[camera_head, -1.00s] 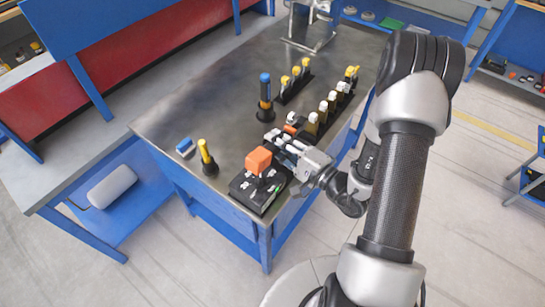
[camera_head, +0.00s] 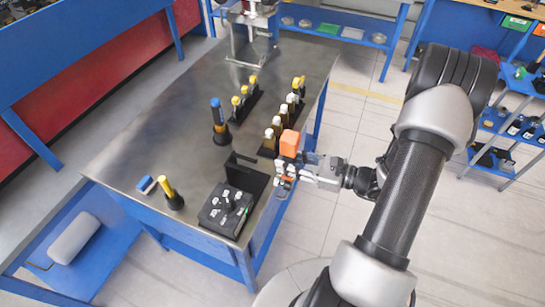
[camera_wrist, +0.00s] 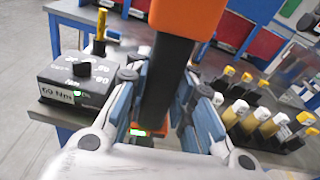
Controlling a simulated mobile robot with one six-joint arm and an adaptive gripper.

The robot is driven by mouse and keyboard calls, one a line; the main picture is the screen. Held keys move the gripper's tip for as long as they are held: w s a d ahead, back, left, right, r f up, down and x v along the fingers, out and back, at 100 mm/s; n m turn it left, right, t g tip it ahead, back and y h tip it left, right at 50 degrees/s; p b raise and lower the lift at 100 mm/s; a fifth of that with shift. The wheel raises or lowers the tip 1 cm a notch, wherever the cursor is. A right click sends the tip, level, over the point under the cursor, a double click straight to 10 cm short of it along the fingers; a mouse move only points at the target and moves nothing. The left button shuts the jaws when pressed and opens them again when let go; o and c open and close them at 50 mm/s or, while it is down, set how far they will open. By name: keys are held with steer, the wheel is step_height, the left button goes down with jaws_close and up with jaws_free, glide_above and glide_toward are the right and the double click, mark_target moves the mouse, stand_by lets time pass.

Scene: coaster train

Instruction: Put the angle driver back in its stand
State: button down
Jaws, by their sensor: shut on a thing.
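The angle driver (camera_head: 290,143) has an orange block and a black body. My gripper (camera_head: 292,171) is shut on it at the right edge of the bench. In the wrist view the driver (camera_wrist: 166,75) stands between the two blue-padded fingers of my gripper (camera_wrist: 165,92), orange at top and bottom with a small green light. A black bracket (camera_head: 246,178), which looks like the stand, sits on the bench left of my gripper, and the driver is apart from it. The bracket cannot be made out in the wrist view.
A black torque box (camera_head: 225,210) marked 60 Nm sits in front of the bracket. A yellow-handled tool (camera_head: 168,190) and a blue block (camera_head: 147,185) are at left. A blue-topped tool (camera_head: 218,118) and rows of bottle-like items (camera_head: 285,118) stand behind. The bench's middle-left (camera_head: 150,135) is clear.

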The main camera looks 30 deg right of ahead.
steer(key=shift+s+d+m, duration=0.5)
steer(key=shift+s+d, duration=0.15)
steer(key=shift+r+x, duration=0.15)
steer(key=shift+x, duration=1.25)
steer(key=shift+r+x, duration=0.15)
steer(key=shift+x, duration=1.2)
steer(key=shift+w+a, duration=0.25)
steer(key=shift+w, duration=0.05)
steer(key=shift+w+a, duration=0.15)
steer(key=shift+w, duration=0.1)
steer(key=r+x, duration=0.1)
steer(key=x, duration=0.8)
steer(key=shift+b, duration=0.4)
stand_by(1.2)
steer(key=shift+f+b, duration=0.65)
steer(key=shift+f, duration=0.1)
stand_by(0.6)
